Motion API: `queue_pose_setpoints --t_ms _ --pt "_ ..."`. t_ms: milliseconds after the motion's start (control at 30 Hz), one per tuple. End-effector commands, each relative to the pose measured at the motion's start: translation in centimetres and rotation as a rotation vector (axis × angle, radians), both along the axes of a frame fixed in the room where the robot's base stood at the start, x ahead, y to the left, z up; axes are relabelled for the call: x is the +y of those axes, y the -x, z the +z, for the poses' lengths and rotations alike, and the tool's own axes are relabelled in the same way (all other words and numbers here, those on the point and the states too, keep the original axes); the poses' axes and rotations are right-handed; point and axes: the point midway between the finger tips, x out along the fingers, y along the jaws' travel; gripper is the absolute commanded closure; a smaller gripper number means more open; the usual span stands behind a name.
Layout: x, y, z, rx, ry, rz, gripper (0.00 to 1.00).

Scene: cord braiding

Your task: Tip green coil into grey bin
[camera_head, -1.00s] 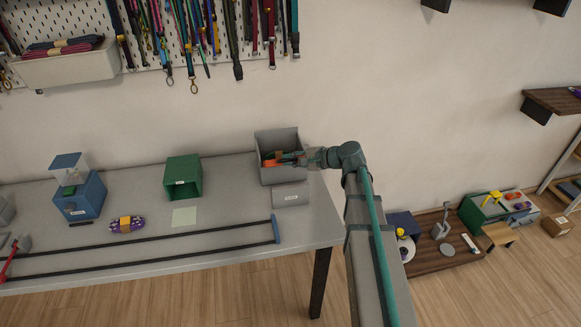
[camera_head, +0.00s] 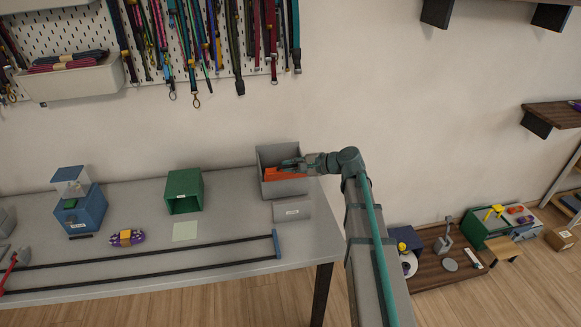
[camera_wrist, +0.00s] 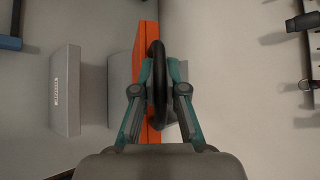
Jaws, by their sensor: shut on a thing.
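The grey bin (camera_head: 265,157) stands at the right end of the table, against the wall. My gripper (camera_head: 288,166) reaches in from the right at its mouth. In the wrist view my gripper (camera_wrist: 158,88) is shut on a dark ring-like coil (camera_wrist: 157,58), seen edge-on between the fingers. The coil looks almost black there, so I cannot confirm green. A flat orange piece (camera_head: 283,175) shows at the bin, just below the gripper, and also beside the coil in the wrist view (camera_wrist: 142,40). Much of the bin's inside is hidden.
A small grey labelled block (camera_head: 291,211) stands in front of the bin. A green open box (camera_head: 184,191), a blue box (camera_head: 80,214) and a purple bundle (camera_head: 126,238) stand to the left. Dark rails (camera_head: 150,255) run along the table front. Hanging straps (camera_head: 215,35) are above.

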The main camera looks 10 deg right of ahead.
Motion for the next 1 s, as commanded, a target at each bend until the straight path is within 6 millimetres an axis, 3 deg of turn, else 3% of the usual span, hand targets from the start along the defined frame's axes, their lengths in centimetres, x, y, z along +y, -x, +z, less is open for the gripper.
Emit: queue_pose_setpoints --t_ms 67,100,233,667,1000 --pt "0.0 0.0 0.0 -0.001 0.0 0.0 1.0" --pt "0.0 0.0 0.0 -0.001 0.0 0.0 0.83" --pt "0.0 0.0 0.0 0.0 0.0 0.0 0.63" --pt "-0.6 0.5 0.3 -0.001 0.0 -0.001 0.63" --pt "-4.8 3.7 2.6 -0.001 0.0 -0.003 0.63"
